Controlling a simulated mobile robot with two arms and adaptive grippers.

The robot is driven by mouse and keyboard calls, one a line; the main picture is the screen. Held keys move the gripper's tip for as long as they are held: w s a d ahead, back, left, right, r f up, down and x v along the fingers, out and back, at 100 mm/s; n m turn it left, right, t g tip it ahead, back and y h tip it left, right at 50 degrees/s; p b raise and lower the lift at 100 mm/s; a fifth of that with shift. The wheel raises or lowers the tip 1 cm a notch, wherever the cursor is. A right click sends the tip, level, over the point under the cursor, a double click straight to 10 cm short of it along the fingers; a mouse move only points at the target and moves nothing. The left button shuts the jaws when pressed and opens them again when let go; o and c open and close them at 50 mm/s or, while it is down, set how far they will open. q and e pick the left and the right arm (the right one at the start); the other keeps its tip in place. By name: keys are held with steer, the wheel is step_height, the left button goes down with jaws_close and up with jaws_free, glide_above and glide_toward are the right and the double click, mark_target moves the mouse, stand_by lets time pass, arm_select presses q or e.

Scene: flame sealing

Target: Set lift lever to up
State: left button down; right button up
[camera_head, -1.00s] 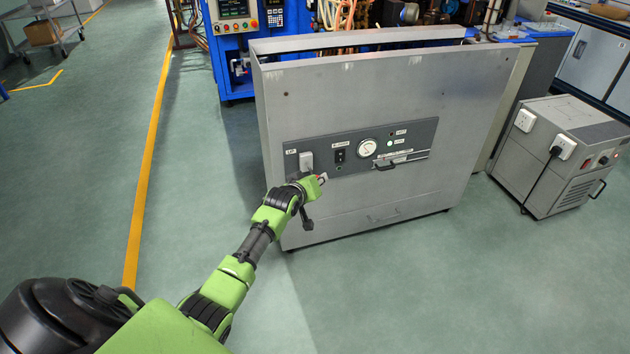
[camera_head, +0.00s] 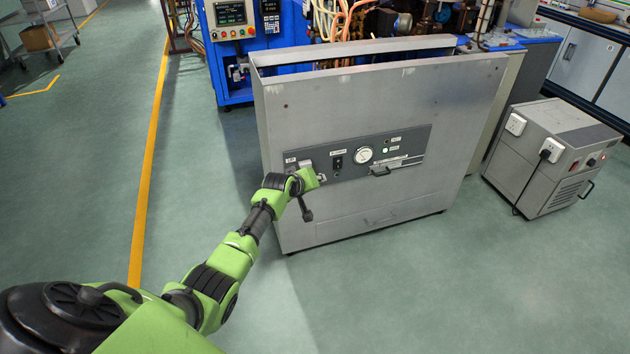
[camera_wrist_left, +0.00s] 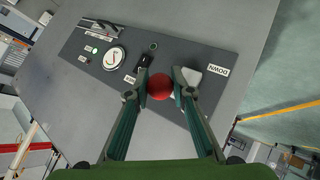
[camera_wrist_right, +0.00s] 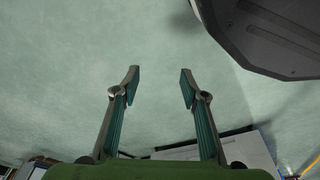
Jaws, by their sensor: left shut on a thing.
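The lift lever's red ball knob (camera_wrist_left: 159,87) is between the fingers of my left gripper (camera_wrist_left: 160,86) in the left wrist view. The left gripper is shut on the knob. In the head view the left gripper (camera_head: 321,178) is at the left end of the dark control panel (camera_head: 410,147) and hides most of the lever. A pale lever plate (camera_wrist_left: 191,76) is beside the knob, with a DOWN label (camera_wrist_left: 218,70) near it. My right gripper (camera_wrist_right: 160,88) is open and empty, with floor behind it.
The panel also bears a round gauge (camera_head: 364,155), a black switch (camera_head: 337,160) and a handle (camera_head: 380,170). It is set in a large grey cabinet (camera_head: 400,95). A grey wheeled box (camera_head: 550,165) stands at the right. The floor in front is clear.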

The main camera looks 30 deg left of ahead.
arm_select(q)
steer(key=shift+w+a+r, duration=0.2)
steer(key=shift+r, duration=0.25)
steer(key=shift+w+a+r, duration=0.15)
steer(key=shift+a+r, duration=0.05)
steer(key=shift+r, duration=0.25)
arm_select(e)
steer(key=shift+s+f, duration=0.35)
steer(key=shift+f, duration=0.3)
arm_select(q)
steer(key=c, duration=1.8)
jaws_free()
steer(key=shift+o, duration=0.2)
steer(key=shift+s+f, duration=0.1)
steer(key=shift+s, duration=0.05)
steer(key=shift+d+f, duration=0.1)
steer(key=shift+f, duration=0.05)
steer(key=shift+s, duration=0.15)
steer(key=shift+s+d, duration=0.1)
steer(key=shift+s, duration=0.1)
steer(key=a+v, duration=0.1)
steer(key=v, duration=1)
steer(key=shift+d+r, duration=0.3)
steer(key=shift+d, duration=0.05)
